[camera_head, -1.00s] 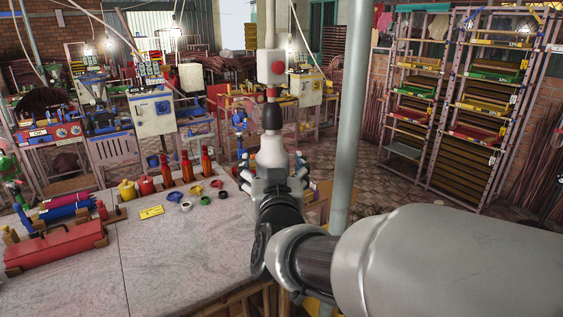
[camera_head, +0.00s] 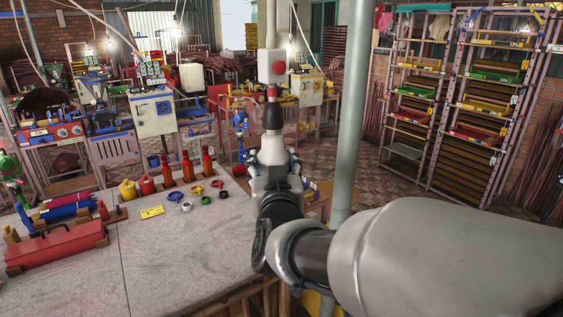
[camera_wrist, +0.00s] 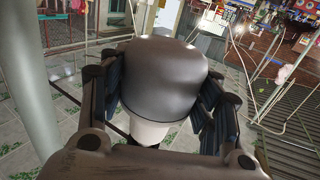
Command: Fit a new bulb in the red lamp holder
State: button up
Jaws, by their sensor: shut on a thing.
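The lamp holder hangs from a pole, with a red band (camera_head: 272,92) above its black socket (camera_head: 272,116). A white bulb (camera_head: 272,150) is directly below the socket and appears to meet it; how far its cap is inside is hidden. My gripper (camera_head: 274,166) is shut around the bulb from below, with fingers on both sides. In the wrist view, the bulb's rounded, shaded body (camera_wrist: 160,75) fills the space between the dark finger pads of my gripper (camera_wrist: 160,105). I cannot tell whether this bulb is new.
A box with a red button (camera_head: 272,67) sits above the holder. A grey post (camera_head: 345,120) stands close to the right. The table (camera_head: 190,260) at left holds red bottles (camera_head: 188,166), coloured rings, a yellow card (camera_head: 152,212) and a red toolbox (camera_head: 55,245). Shelves stand at right.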

jog(key=shift+c, duration=1.2)
jog(key=shift+r+n+g+y+b, duration=0.1)
jog(key=shift+n+g+y+b, duration=0.15)
jog(key=shift+n+y+b, duration=1.1)
jog(key=shift+n+g+y+b, duration=0.2)
jog(key=shift+y+b, duration=0.45)
jog(key=shift+b, duration=1.7)
jog(key=shift+r+g+y+p, duration=0.1)
jog(key=shift+g+y+p, duration=0.15)
jog(key=shift+y+p, duration=0.35)
jog(key=shift+n, duration=0.35)
jog(key=o, duration=1.2)
jog(key=shift+f, duration=0.2)
jog(key=shift+s, duration=0.15)
